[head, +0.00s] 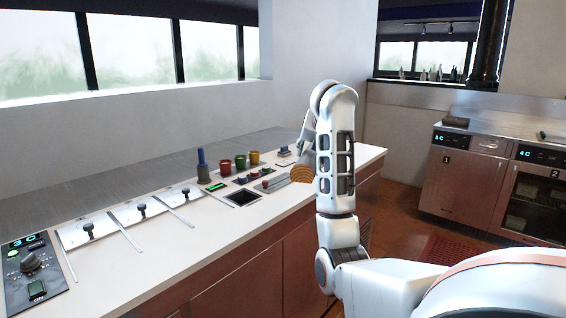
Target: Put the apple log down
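The apple log (302,174) shows as a round brown, ringed end near the front edge of the white counter (215,232). Its right side is hidden behind my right arm. My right gripper (300,151) is a grey shape just left of my white arm, directly above the log. Its fingertips are small and partly covered, so I cannot see whether they close on the log. I also cannot tell whether the log touches the counter or hangs just above it. My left gripper is not in view.
On the counter stand a blue bottle (202,170), red, green and yellow cups (239,161), a dark square inset (242,198), plates with black knobs (142,211) and a control panel (34,272). Numbered oven cabinets (470,170) stand at right. The counter's front strip is largely bare.

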